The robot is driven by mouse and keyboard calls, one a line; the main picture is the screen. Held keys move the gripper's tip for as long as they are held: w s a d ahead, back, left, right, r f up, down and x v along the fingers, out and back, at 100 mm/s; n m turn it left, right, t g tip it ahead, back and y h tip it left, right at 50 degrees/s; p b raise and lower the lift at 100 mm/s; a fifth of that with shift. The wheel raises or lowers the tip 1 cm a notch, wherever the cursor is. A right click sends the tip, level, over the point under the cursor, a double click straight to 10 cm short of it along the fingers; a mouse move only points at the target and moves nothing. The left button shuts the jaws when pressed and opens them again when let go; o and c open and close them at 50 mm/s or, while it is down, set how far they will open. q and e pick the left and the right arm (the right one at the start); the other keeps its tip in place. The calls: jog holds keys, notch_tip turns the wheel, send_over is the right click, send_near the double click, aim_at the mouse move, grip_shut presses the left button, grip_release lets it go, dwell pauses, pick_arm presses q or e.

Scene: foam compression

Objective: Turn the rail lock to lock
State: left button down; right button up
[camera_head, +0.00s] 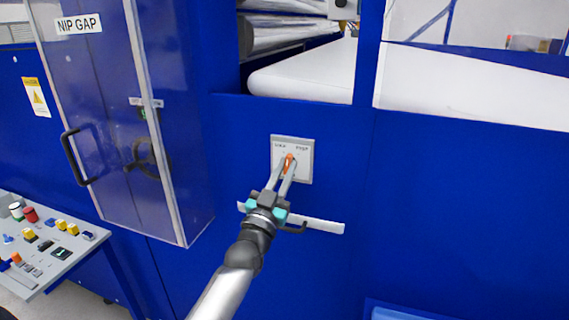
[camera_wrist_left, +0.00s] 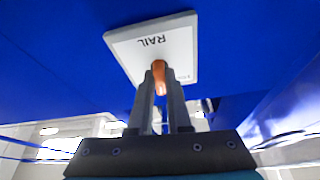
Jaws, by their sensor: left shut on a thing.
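The rail lock is a small orange knob (camera_head: 289,162) on a light grey plate (camera_head: 306,147) set in the blue machine front. The knob also shows in the left wrist view (camera_wrist_left: 158,72), where the plate (camera_wrist_left: 180,45) reads "RAIL". In the head view the plate has small words at its upper left and upper right, too small to read surely. The knob looks close to upright. My left gripper (camera_head: 286,168) reaches up to the plate, its two fingers shut on the orange knob. The fingers hide part of the knob. My right gripper is not in view.
A pale horizontal bar (camera_head: 318,224) with a dark handle sits just below my left gripper. A clear-fronted "NIP GAP" cabinet (camera_head: 110,110) stands at the left. A control panel (camera_head: 50,250) with several buttons is at the lower left. The blue front to the right is clear.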

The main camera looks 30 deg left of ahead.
pick_arm(q)
jog(key=shift+w+d+r+n+g+y+p, duration=0.1)
jog(key=shift+n+g+y+p, duration=0.75)
jog(key=shift+n, duration=1.6)
jog(key=shift+s+d+r+n+g+y+p, duration=0.1)
jog(key=shift+n+g+y+p, duration=0.2)
jog(key=shift+n+y+p, duration=1.65)
jog(key=shift+w+d+n+g+y+p, duration=0.1)
jog(key=shift+n+g+y+p, duration=0.45)
jog(key=shift+n, duration=2.45)
jog(key=shift+p, duration=0.3)
jog(key=c, duration=0.9)
grip_release()
jog(key=shift+f, duration=0.1)
jog(key=shift+o, duration=0.2)
jog(key=shift+f, duration=0.1)
